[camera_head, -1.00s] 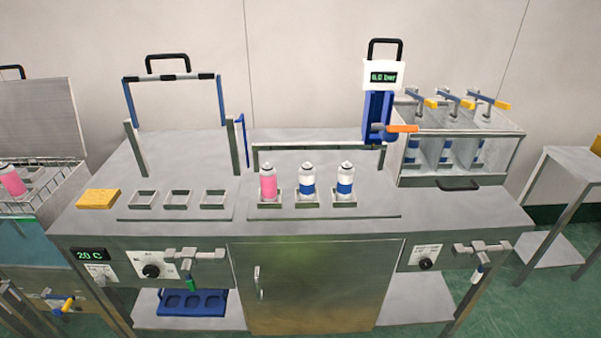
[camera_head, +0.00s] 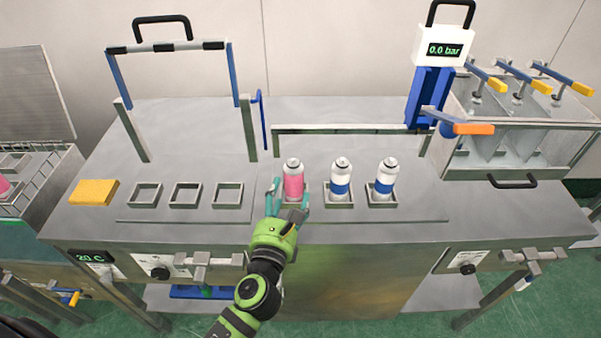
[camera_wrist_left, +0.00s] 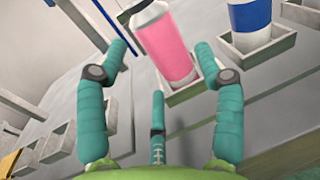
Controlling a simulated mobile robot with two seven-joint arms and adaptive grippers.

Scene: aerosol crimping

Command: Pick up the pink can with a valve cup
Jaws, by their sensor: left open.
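The pink can (camera_head: 293,184) stands upright in a square holder, with a white top and a small metallic valve cup. It is the left one of three cans in a row. My left gripper (camera_head: 288,192) is at the can from the front, open, with its teal fingers on either side of the lower part. In the left wrist view the pink can (camera_wrist_left: 165,48) stands just beyond the spread fingers (camera_wrist_left: 160,68), its top cut off by the frame. I cannot tell whether any finger touches it. My right gripper is not in view.
Two white-and-blue cans (camera_head: 340,184) stand in holders close to the right. Empty square holders (camera_head: 186,195) and a yellow sponge-like block (camera_head: 94,192) are to the left. A blue press with a pressure display (camera_head: 444,50) and a glass-sided box (camera_head: 520,140) stand at the back right.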

